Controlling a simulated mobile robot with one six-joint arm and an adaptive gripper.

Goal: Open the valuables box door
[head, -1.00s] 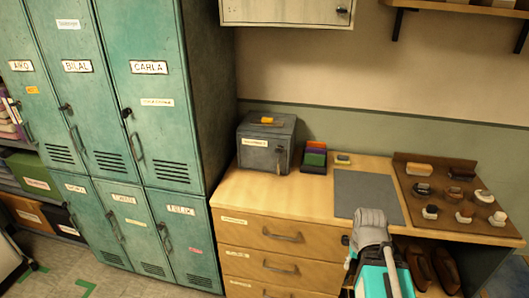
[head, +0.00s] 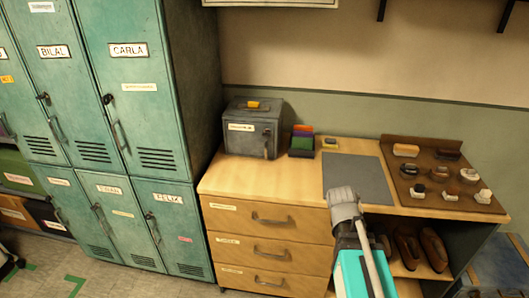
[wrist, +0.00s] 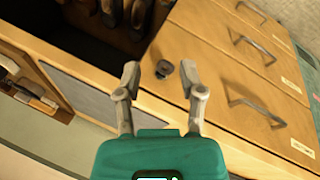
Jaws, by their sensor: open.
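The valuables box (head: 252,130) is a dark grey metal box at the back left of the wooden counter, beside the lockers. Its front door is shut, with a white label and a dark handle (head: 267,145) near the right edge. A small orange-yellow item lies on its lid. My gripper (head: 343,192) is over the front part of the counter, to the right of the box and well apart from it. In the wrist view my gripper (wrist: 165,82) has its two fingers spread with nothing between them. The box does not show in the wrist view.
A holder with coloured items (head: 302,143) stands just right of the box. A grey mat (head: 357,178) and a brown board with brushes (head: 400,180) lie farther right. Drawers (head: 265,220) are under the counter. Green lockers (head: 150,80) stand left. The counter before the box is clear.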

